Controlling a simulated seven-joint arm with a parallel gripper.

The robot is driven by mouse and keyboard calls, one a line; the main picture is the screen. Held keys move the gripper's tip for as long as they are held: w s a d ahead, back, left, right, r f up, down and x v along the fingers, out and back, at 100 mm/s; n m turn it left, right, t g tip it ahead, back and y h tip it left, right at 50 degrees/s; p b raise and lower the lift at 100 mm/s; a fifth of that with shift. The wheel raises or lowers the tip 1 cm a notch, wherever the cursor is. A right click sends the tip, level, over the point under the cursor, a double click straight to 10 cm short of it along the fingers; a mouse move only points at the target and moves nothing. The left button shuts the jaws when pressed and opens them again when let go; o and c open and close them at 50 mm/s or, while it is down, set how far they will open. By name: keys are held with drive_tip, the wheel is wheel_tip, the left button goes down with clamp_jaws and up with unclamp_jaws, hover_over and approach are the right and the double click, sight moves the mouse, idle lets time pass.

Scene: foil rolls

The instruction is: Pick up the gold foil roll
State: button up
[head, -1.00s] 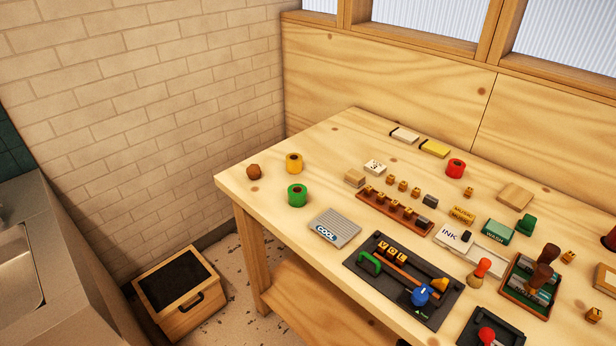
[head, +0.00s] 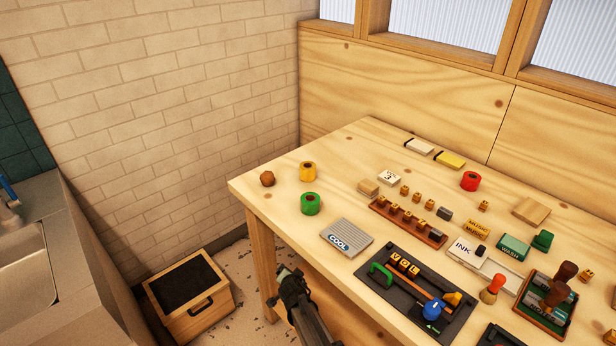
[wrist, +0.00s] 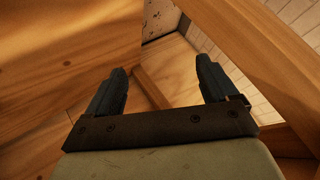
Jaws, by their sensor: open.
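The gold foil roll (head: 308,171) stands upright near the left end of the wooden table, in the head view. The green roll (head: 311,204) stands just in front of it, and a red roll (head: 470,181) is farther back to the right. My gripper (head: 291,277) is in front of the table's left front edge, low in the head view and apart from the rolls. In the wrist view my gripper (wrist: 165,85) has its two dark fingers wide apart with nothing between them. No roll shows in the wrist view.
A grey COOL plate (head: 346,238) and a dark tray (head: 416,290) lie along the front. The table's front edge (head: 262,219) lies between my gripper and the rolls. A wooden box (head: 190,298) stands on the floor.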

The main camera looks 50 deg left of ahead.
drive_tip(key=s+a+r+y, duration=0.35)
drive_tip(key=a+r, duration=0.25)
drive_tip(key=r, duration=0.5)
drive_tip(key=s+a+r+m+g+y, duration=0.15)
drive_tip(key=s+a+r, duration=0.35)
drive_tip(key=r, duration=0.6)
drive_tip(key=s+a+r+t+y, duration=0.1)
drive_tip(key=s+a+r+y, duration=0.2)
drive_tip(key=a+r, duration=0.65)
wheel_tip(320, 180, up, 16)
drive_tip(key=n+g+h, duration=0.5)
drive_tip(key=n+h, duration=1.1)
drive_tip(key=n, duration=0.4)
hover_over(308, 165)
drive_tip(key=shift+n, duration=0.25)
drive_tip(key=f, duration=0.7)
drive_tip(key=shift+s+d, duration=0.15)
drive_tip(key=shift+d, duration=0.15)
drive_tip(key=shift+a+f, duration=0.15)
drive_tip(key=shift+f, duration=1.45)
drive_tip(key=shift+a+f, duration=0.1)
drive_tip(key=shift+f, duration=1.5)
drive_tip(key=c, duration=1.2)
